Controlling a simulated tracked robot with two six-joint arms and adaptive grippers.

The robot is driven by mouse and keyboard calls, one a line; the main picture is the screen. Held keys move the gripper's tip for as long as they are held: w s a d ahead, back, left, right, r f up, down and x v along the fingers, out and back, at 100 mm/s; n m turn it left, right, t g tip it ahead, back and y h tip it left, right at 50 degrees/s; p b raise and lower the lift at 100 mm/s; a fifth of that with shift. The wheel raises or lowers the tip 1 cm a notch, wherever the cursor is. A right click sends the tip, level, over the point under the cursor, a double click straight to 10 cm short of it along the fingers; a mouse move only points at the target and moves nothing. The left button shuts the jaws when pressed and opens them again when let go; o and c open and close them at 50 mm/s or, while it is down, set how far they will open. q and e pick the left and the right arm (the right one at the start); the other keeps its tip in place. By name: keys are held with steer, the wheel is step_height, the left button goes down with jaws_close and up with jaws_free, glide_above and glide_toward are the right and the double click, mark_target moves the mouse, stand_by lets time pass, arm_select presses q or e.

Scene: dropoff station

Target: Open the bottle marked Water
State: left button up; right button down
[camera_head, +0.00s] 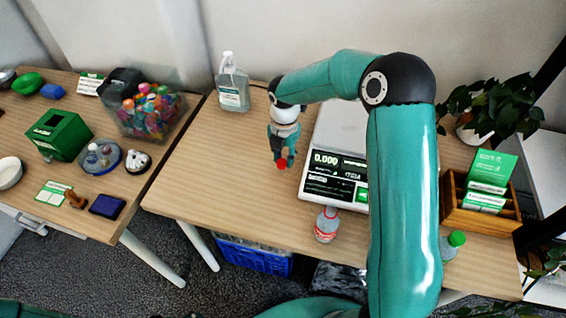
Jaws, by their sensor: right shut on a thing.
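A small clear bottle (326,226) with a red and white label stands at the front edge of the table, in front of the scale. No cap shows on its neck. Another bottle (449,248) with a green cap (457,238) stands to the right, partly behind my right arm. I cannot read which one is marked Water. My right gripper (282,160) points down over the table, left of the scale and behind the red-labelled bottle, apart from it. It is shut on a small red cap (282,164). My left gripper is not in view.
The scale (312,186) reads 0.000. A large pump bottle (232,86) stands at the back. A wooden card box (468,215) and a plant (494,106) are at the right. The left table holds a bin of colourful caps (155,110) and a green box (58,135). The table left of my gripper is clear.

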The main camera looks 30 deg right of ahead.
mark_target(284, 163)
steer(key=shift+f, duration=1.55)
steer(key=shift+f, duration=0.15)
steer(key=c, duration=0.9)
jaws_free()
